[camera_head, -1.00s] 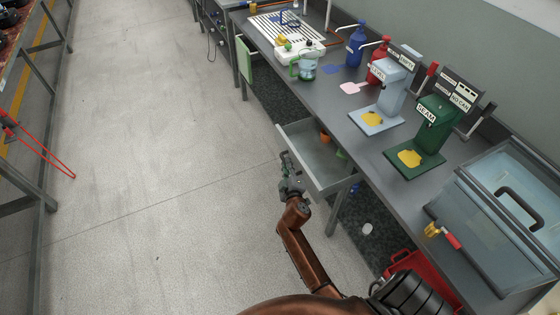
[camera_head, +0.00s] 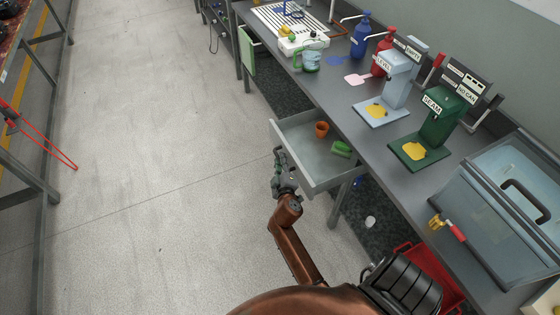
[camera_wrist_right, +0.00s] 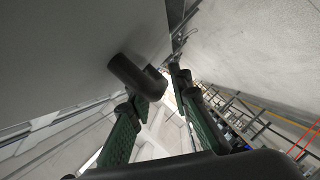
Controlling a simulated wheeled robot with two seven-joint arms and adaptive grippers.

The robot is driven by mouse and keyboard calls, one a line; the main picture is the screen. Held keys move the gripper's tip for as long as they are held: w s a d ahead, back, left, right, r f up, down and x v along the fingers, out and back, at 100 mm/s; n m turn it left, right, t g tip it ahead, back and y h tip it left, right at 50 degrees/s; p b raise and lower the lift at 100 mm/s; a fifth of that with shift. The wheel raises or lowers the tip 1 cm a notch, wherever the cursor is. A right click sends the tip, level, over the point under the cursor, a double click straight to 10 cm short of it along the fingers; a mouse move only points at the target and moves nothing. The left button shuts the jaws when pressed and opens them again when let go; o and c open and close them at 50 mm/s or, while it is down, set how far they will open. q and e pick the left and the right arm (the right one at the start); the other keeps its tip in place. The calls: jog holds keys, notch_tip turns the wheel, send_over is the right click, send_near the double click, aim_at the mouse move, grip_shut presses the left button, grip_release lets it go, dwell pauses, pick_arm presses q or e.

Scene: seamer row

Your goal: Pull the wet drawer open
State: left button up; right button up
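A grey drawer (camera_head: 310,183) under the workbench stands well out, with an orange cup (camera_head: 321,129) and a green block-like item (camera_head: 341,149) inside. I see no readable label on its front. My right gripper (camera_head: 278,160) is at the outside of the drawer's front. In the right wrist view the dark bar handle (camera_wrist_right: 135,75) stands off the pale drawer front, and my right gripper's green fingers (camera_wrist_right: 163,80) close in around it. My left gripper is not in view.
The workbench (camera_head: 350,115) carries a grey stand (camera_head: 397,80), a green stand (camera_head: 437,125), bottles and a clear blue-grey box (camera_head: 500,190). A red crate (camera_head: 440,280) sits below at the right. The floor (camera_head: 160,150) left of the drawer is clear.

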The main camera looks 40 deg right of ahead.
notch_tip(320, 180, up, 10)
jog(key=shift+r, duration=0.1)
dwell(0.6)
dwell(0.4)
